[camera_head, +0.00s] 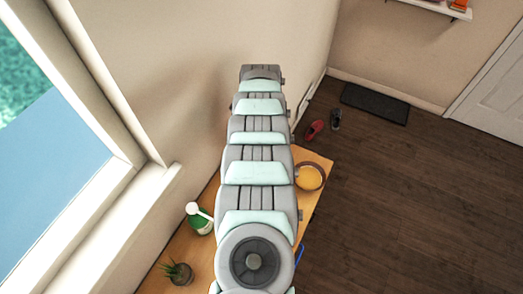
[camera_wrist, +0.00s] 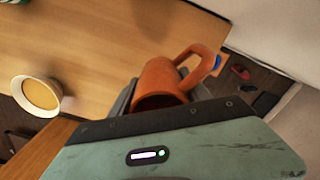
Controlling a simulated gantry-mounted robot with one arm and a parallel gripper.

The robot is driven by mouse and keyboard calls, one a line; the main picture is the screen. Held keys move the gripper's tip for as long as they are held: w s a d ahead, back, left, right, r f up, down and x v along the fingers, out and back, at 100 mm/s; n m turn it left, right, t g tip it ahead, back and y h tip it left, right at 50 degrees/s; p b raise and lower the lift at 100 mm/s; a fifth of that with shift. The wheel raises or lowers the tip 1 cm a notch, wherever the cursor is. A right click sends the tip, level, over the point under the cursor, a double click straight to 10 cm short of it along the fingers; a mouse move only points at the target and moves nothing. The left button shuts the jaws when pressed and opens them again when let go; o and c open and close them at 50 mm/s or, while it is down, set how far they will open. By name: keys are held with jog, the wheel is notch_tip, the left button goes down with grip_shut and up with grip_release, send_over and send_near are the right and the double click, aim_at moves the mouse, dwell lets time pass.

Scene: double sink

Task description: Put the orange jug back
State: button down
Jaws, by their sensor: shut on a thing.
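In the wrist view, an orange jug (camera_wrist: 158,84) with a looped handle (camera_wrist: 201,59) is held at my gripper (camera_wrist: 165,100). The jug is tilted, with its open rim toward the camera. My gripper is shut on it; the fingers are largely hidden behind the jug and the gripper housing. The jug appears over or beside the wooden tabletop (camera_wrist: 110,40); I cannot tell its height above it. In the head view, my arm covers the middle of the picture, and the jug and gripper are not visible there.
A round bowl-like container with yellow-orange inside (camera_head: 309,177) stands near the table's right edge; it also shows in the wrist view (camera_wrist: 40,94). A green and white bottle (camera_head: 199,219) and a small potted plant (camera_head: 179,271) stand on the table (camera_head: 190,248) by the window. Shoes (camera_head: 315,129) lie on the floor.

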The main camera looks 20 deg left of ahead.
jog(key=shift+w+f+b, duration=0.1)
jog(key=shift+f+b, duration=0.65)
jog(key=shift+f, duration=1.45)
notch_tip(320, 180, down, 3)
jog(key=b, duration=0.3)
jog(key=shift+f, duration=0.1)
jog(key=shift+r, duration=0.2)
jog(key=shift+f, duration=0.15)
jog(key=c, duration=0.5)
grip_release()
